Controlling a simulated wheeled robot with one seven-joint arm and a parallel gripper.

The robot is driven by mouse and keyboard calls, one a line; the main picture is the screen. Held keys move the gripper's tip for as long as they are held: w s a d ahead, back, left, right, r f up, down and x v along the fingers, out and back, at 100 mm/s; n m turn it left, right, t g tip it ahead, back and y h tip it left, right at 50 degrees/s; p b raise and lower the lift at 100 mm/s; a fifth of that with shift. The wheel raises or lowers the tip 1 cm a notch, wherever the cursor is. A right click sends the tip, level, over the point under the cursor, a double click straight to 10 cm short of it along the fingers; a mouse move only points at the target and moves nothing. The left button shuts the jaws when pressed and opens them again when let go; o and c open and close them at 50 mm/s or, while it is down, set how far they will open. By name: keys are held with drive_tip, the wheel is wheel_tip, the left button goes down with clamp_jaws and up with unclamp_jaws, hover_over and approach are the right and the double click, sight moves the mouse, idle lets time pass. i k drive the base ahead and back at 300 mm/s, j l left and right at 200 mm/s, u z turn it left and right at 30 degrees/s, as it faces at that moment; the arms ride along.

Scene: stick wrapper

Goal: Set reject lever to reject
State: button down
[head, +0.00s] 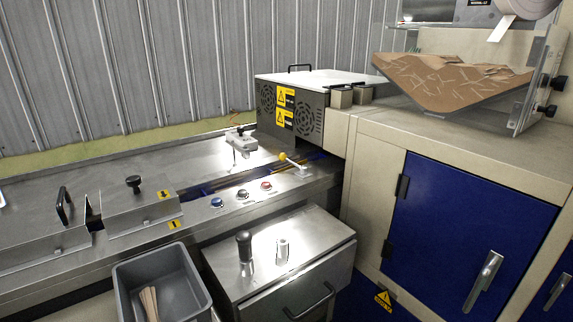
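No lever here carries a readable reject label. A small lever with a yellow ball knob (283,157) sits beside the conveyor channel, on a pale bracket (301,170). A black-gripped handle (244,246) stands upright on the steel cabinet in front, with a short pale post (282,250) to its right. I cannot tell for sure which one is the reject lever or what setting it is in. My gripper is not in view.
A grey bin (127,290) with several wooden sticks stands at the front left. Push buttons (242,194) line the conveyor edge. A grey fixture (242,143) stands behind the channel. A vented housing (308,122) and a blue-doored cabinet (450,230) bound the right.

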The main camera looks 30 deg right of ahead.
sight(282, 156)
drive_tip(key=i+j, duration=0.1)
drive_tip(key=i, duration=0.2)
drive_tip(key=i+j, duration=0.1)
drive_tip(key=i, duration=0.25)
drive_tip(key=z, duration=1.55)
